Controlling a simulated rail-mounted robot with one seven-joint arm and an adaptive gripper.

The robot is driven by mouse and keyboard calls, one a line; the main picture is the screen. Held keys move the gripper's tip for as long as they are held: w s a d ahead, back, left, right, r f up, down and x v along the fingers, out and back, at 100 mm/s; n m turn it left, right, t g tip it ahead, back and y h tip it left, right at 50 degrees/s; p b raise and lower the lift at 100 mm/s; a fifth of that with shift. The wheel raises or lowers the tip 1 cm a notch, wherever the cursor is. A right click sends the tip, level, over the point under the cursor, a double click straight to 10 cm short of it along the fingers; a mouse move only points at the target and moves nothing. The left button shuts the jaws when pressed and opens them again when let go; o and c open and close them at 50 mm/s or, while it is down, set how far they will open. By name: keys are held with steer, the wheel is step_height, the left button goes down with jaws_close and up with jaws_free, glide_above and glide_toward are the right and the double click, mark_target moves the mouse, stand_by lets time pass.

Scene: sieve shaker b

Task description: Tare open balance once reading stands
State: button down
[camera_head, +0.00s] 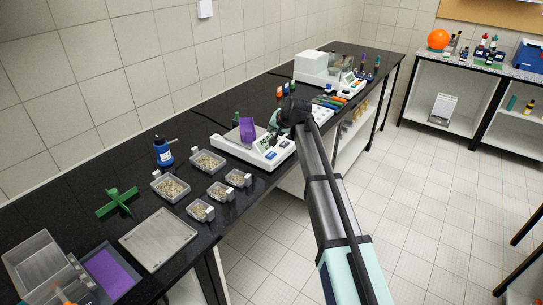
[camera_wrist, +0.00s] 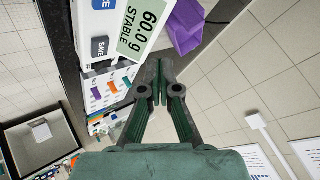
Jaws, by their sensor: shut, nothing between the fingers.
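The open balance (camera_head: 232,148) is a white unit on the black bench with a purple weighing vessel (camera_head: 247,130) on its pan. In the wrist view its display (camera_wrist: 143,28) reads 60.0 g and STABLE. The purple vessel also shows in the wrist view (camera_wrist: 185,27). My gripper (camera_wrist: 160,66) is shut and empty, its fingertips close to the display end of the balance; contact cannot be told.
Several clear trays of granular material (camera_head: 170,187), a blue bottle (camera_head: 163,152), a green cross-shaped piece (camera_head: 118,201) and a flat grey plate (camera_head: 158,238) lie left of the balance. Coloured pens lie between the balances.

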mark_target(272, 155)
steer(key=shift+f, duration=0.1)
stand_by(0.3)
steer(key=shift+f+b, duration=2)
steer(key=shift+f, duration=2.3)
steer(key=shift+f, duration=0.1)
steer(key=shift+f, duration=0.35)
steer(key=shift+f+b, duration=0.45)
steer(key=shift+b, duration=0.05)
steer(key=shift+r, duration=0.1)
steer(key=shift+r+p, duration=0.4)
steer(key=shift+r, duration=0.4)
